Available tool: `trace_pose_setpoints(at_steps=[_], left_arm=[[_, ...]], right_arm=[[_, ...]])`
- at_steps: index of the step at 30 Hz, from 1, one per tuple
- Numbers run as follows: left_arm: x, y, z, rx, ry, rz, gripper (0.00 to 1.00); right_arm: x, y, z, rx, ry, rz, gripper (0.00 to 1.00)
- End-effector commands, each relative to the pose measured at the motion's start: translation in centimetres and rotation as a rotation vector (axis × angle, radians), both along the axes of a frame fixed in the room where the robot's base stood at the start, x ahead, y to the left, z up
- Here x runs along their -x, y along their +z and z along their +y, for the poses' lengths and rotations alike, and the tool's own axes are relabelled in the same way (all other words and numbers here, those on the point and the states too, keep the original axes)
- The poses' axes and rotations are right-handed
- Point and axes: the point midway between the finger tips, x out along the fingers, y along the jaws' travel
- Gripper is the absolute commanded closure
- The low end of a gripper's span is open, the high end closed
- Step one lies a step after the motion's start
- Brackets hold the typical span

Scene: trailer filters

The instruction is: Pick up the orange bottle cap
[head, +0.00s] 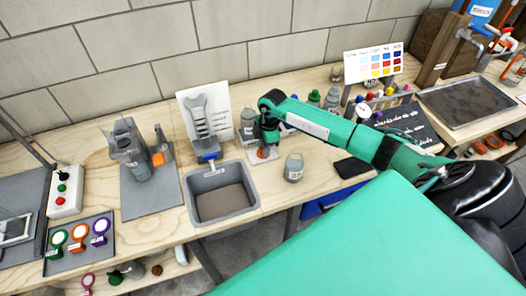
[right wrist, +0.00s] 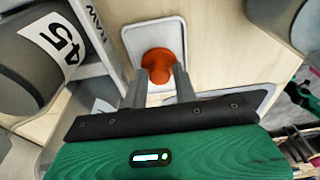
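The orange bottle cap (right wrist: 161,60) sits on a small pale tray (right wrist: 135,38) in the right wrist view. In the head view, a bit of the orange cap (head: 264,153) shows under my right gripper (head: 268,142), just right of the grey bin. In the wrist view, the right gripper's two fingers (right wrist: 161,80) are apart, with their tips at the near sides of the cap. Whether they touch it cannot be told. The cap still rests at the tray. My left gripper is not in view.
A grey bin (head: 190,203) is set in the bench left of the gripper. A grey jar (head: 293,167) stands close on the right and a grey bottle (head: 248,119) behind. A black flat object (head: 353,167) lies farther right. A wrench picture board (head: 205,108) stands behind.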

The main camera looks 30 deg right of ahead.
Motion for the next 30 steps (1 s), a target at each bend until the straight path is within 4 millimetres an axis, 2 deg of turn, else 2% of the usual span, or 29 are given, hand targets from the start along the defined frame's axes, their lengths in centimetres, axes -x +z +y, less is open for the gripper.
trace_pose_setpoints(at_steps=[1,4,14,19,23,26,30], left_arm=[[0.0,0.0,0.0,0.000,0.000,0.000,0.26],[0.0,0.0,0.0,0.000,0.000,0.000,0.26],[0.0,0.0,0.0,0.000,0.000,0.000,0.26],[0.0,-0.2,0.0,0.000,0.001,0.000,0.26],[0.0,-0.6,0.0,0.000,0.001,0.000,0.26],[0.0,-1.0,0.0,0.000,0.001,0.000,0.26],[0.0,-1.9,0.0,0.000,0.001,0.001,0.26]], right_arm=[[0.0,0.0,0.0,0.000,0.000,0.000,0.82],[0.0,0.0,0.0,0.000,0.000,0.000,1.00],[0.0,0.1,0.0,0.000,0.000,-0.001,1.00],[-0.1,0.8,-0.1,0.001,-0.001,-0.001,1.00],[-0.1,2.4,-0.1,0.001,-0.001,-0.004,1.00],[-0.1,4.4,-0.1,0.001,-0.001,-0.005,1.00],[-0.2,8.2,-0.1,0.002,0.001,-0.007,1.00]])
